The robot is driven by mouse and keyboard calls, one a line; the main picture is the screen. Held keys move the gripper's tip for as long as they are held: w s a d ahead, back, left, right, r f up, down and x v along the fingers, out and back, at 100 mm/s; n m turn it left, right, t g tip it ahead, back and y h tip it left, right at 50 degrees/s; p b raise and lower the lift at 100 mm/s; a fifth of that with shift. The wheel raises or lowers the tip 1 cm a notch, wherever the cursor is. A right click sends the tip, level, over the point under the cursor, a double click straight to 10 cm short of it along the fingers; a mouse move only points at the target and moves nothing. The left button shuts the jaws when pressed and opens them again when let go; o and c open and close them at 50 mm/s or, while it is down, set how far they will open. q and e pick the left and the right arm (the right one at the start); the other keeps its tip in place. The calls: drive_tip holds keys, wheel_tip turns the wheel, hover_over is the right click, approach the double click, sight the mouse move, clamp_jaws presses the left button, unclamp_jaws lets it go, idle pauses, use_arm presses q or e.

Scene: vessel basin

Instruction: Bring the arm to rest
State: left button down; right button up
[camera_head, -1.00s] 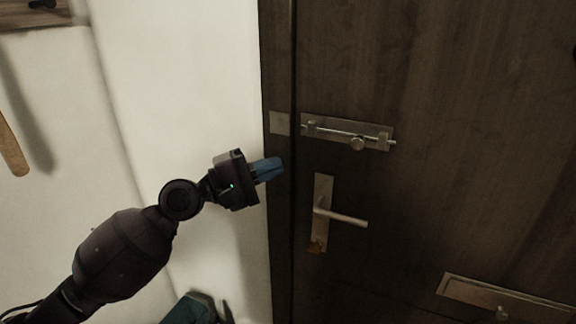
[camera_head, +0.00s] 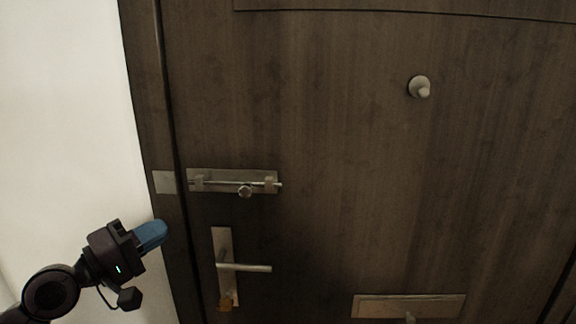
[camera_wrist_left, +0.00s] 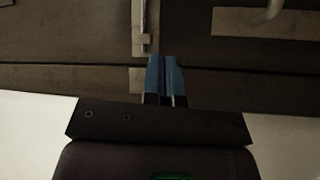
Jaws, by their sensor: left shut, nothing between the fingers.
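My left gripper (camera_head: 152,236) comes in from the lower left in the head view. Its blue fingers are shut with nothing between them. They point right, in front of the door frame's left edge, below and left of the slide bolt (camera_head: 236,183). In the left wrist view the shut blue fingers (camera_wrist_left: 165,75) point toward the dark wood, with the end of the bolt plate (camera_wrist_left: 144,30) just beyond their tips. I cannot tell whether the fingertips touch anything. My right gripper is out of view.
A dark wooden door (camera_head: 340,130) fills most of the head view. The handle also shows in the left wrist view (camera_wrist_left: 270,14). A white wall (camera_head: 60,120) stands at the left.

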use_arm(q)
drive_tip(key=a+f+m+t+y, duration=0.2)
drive_tip(key=a+f+m+y, duration=0.2)
drive_tip(key=f+m+y, duration=0.7)
drive_tip(key=s+f+n+g+y, duration=0.1)
drive_tip(key=s+f+g, duration=0.1)
drive_tip(key=s+f, duration=0.8)
drive_tip(key=s+f+n+g+y, duration=0.1)
drive_tip(key=s+f+n+g, duration=0.1)
drive_tip(key=s+f, duration=0.9)
wheel_tip(320, 180, down, 8)
drive_tip(key=shift+d+r+g, duration=0.25)
drive_tip(key=shift+d+g, duration=0.1)
drive_tip(key=shift+g, duration=0.25)
